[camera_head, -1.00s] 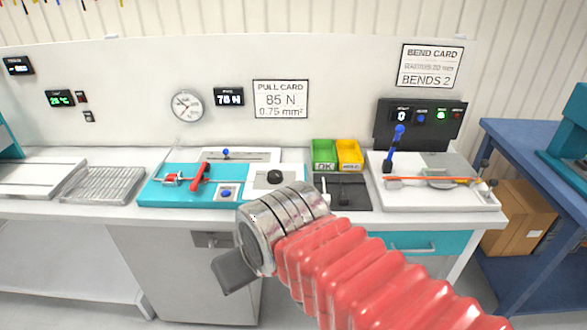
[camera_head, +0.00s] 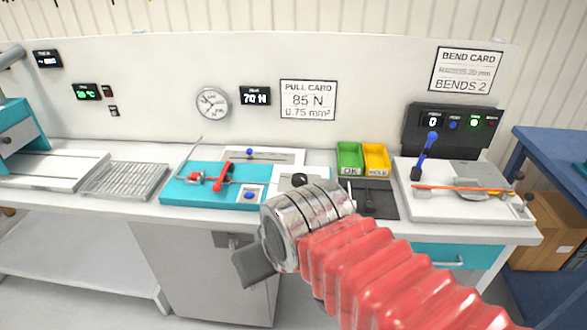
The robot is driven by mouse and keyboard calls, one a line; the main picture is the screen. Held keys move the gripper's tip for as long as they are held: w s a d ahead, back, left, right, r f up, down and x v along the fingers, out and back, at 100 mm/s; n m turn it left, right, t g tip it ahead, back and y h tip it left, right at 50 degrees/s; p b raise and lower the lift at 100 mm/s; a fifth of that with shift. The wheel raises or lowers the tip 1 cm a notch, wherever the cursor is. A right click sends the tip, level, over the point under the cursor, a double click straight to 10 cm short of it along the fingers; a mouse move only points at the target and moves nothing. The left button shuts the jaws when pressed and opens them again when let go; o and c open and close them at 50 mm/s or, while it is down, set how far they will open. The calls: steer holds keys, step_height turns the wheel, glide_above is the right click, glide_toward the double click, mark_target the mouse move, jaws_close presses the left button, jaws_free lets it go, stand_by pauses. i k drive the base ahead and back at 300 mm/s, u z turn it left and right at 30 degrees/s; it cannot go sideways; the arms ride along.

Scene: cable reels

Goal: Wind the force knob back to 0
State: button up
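The black round knob (camera_head: 300,179) sits on a white plate at the right of the teal pull-test fixture (camera_head: 180,192). My wrist hides part of the knob's near side. The small force display (camera_head: 256,96) on the back panel seems to read 70 N. My gripper (camera_head: 247,268) shows as a dark grey finger end beyond the silver wrist, low in front of the bench. It looks apart from the knob. Its finger gap is not visible, so I cannot tell whether it is open.
The fixture carries a red lever (camera_head: 224,178) and a blue button (camera_head: 249,195). Green (camera_head: 349,158) and yellow (camera_head: 375,160) bins stand right of the knob. A bending station (camera_head: 462,210) is farther right. A wire tray (camera_head: 125,180) lies at left.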

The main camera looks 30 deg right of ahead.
mark_target(298, 179)
steer(key=i, duration=0.85)
steer(key=z, duration=0.05)
